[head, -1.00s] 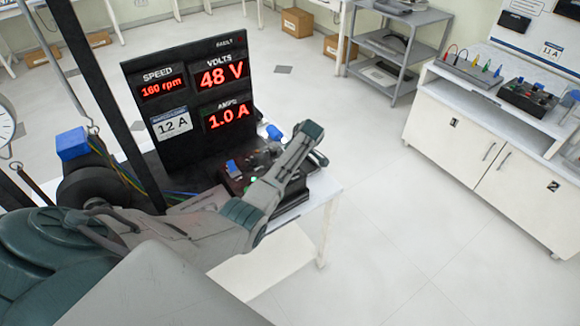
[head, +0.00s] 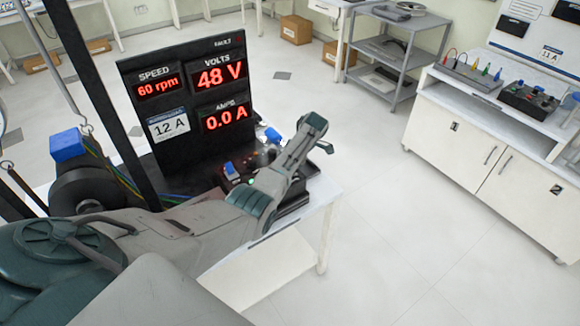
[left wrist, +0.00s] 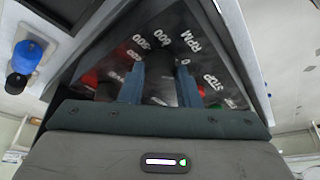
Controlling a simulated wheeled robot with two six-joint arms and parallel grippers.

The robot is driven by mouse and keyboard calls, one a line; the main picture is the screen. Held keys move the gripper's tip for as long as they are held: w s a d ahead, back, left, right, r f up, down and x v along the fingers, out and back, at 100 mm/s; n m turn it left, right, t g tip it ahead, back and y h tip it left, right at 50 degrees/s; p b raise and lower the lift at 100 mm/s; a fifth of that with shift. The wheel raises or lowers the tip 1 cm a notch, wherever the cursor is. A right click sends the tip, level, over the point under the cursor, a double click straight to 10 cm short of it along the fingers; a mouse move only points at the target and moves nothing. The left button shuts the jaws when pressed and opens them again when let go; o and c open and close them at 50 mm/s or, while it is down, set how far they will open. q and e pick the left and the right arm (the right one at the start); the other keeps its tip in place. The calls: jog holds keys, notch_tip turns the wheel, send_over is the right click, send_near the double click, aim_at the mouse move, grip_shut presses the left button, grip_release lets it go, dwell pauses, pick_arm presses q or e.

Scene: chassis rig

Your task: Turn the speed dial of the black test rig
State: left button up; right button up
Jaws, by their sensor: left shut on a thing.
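The black test rig (head: 203,152) stands on a white table in the head view. Its display reads speed 60 rpm, 48 V and 0.0 A, beside a 12 A label. My left arm reaches over the control box at its foot, and hides part of it. In the left wrist view, the dark speed dial (left wrist: 158,68) sits on a panel marked RPM, STOP and numbers. My left gripper (left wrist: 159,88) is shut on the dial, with one blue finger on each side. The dial's pointer is not clear. My right gripper is not in view.
A red button (left wrist: 89,78) and a green one (left wrist: 214,105) lie on the panel, either side of the fingers. A motor with a blue block (head: 66,145) stands left of the display. A white cabinet (head: 480,185) is far right; the floor between is clear.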

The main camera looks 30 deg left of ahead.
pick_arm(q)
jog(key=shift+r, duration=0.1)
jog(key=o, duration=1)
jog(key=shift+c, duration=0.2)
jog(key=b+v, duration=0.3)
jog(key=v, duration=0.7)
jog(key=shift+w+r, duration=0.1)
jog(key=shift+r, duration=0.25)
jog(key=shift+f, duration=0.1)
